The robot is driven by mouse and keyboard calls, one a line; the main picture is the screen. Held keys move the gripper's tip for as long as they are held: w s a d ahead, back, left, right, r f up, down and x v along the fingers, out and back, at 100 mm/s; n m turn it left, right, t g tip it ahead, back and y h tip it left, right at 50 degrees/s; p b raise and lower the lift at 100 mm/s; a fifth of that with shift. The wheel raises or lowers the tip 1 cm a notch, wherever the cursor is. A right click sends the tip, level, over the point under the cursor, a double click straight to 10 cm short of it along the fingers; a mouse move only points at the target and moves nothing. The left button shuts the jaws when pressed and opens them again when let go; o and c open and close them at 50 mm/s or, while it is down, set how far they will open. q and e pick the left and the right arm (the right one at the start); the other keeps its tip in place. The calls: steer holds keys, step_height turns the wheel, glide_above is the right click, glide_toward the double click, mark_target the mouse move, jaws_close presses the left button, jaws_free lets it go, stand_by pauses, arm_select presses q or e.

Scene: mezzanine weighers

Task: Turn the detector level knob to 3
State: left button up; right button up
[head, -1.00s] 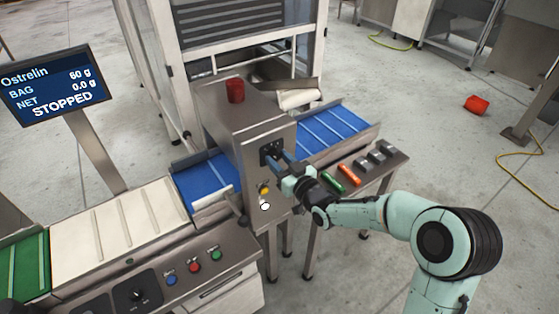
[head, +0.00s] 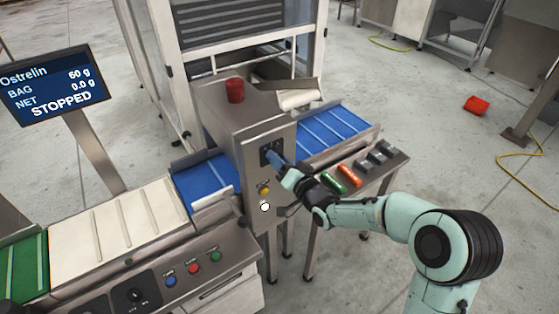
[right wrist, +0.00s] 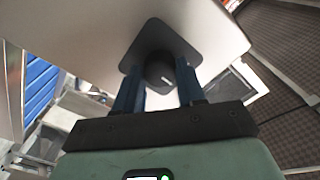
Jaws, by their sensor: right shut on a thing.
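The metal detector housing (head: 227,117) is a grey steel box over the blue belt. On its front is a dark panel (head: 264,151), which also shows in the right wrist view (right wrist: 155,38). The detector level knob (right wrist: 158,70) is round and black, with a pale pointer mark. My right gripper (head: 274,157) is at this panel. Its two blue fingers are shut on the knob, one on each side. In the head view the fingers hide the knob, and I cannot read its scale. My left gripper is not in view.
Below the panel are a yellow button (head: 265,190) and a white round one (head: 264,207). A red beacon (head: 235,91) stands on the housing. Small coloured test pieces lie on a side shelf (head: 379,174). The display (head: 55,86) reads STOPPED. Another knob (head: 137,295) sits at front left.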

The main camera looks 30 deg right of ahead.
steer(key=shift+m+p, duration=0.4)
steer(key=shift+m, duration=3.4)
steer(key=o, duration=1.1)
steer(key=shift+c, duration=0.2)
steer(key=shift+s, duration=0.1)
steer(key=s, duration=1.3)
steer(key=shift+d+b, duration=0.3)
steer(key=shift+d, duration=0.15)
steer(key=shift+f, duration=0.1)
